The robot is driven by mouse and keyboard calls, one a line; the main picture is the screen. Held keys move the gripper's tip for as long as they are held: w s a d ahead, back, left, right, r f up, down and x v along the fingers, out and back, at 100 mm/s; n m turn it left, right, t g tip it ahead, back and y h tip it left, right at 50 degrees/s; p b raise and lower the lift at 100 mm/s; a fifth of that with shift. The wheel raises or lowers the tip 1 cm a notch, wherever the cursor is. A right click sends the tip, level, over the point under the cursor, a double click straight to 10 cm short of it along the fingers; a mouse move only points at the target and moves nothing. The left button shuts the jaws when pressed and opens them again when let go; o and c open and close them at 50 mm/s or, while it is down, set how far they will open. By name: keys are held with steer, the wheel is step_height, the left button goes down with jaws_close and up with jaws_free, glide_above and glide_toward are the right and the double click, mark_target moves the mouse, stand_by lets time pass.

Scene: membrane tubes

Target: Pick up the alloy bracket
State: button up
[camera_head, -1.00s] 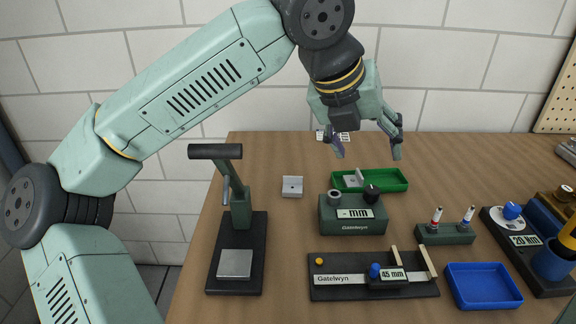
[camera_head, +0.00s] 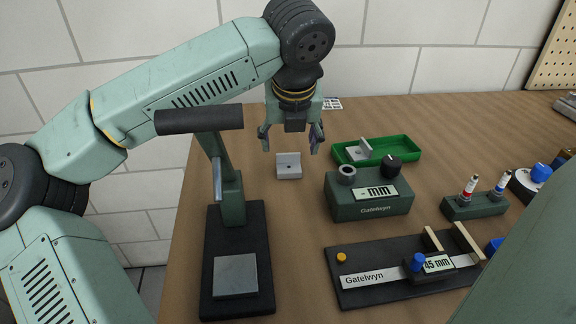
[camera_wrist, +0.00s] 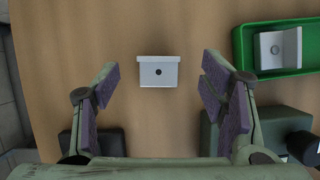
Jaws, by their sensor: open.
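The alloy bracket (camera_head: 289,166) is a small light-grey angled piece with a dark hole, standing on the wooden table. In the wrist view the bracket (camera_wrist: 159,72) lies centred between and beyond the fingertips. My gripper (camera_head: 290,145) is open and empty, just above the bracket in the head view; the fingers with purple pads also show in the wrist view (camera_wrist: 158,80). It does not touch the bracket. A second, similar grey bracket (camera_head: 361,150) sits in the green tray (camera_head: 408,157).
A press with a black handle (camera_head: 199,121) stands left of the bracket. A green box with a knob and display (camera_head: 369,205) stands at right. A slide gauge (camera_head: 352,295) and a marker holder (camera_head: 474,208) are nearer. Bare table lies around the bracket.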

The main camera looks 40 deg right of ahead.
mark_target(288, 154)
steer(key=shift+p+x, duration=0.9)
steer(key=shift+x, duration=1.85)
steer(key=shift+w, duration=0.1)
steer(key=shift+r, duration=0.1)
steer(key=shift+c, duration=0.5)
steer(key=c, duration=1.1)
steer(key=shift+c, duration=0.2)
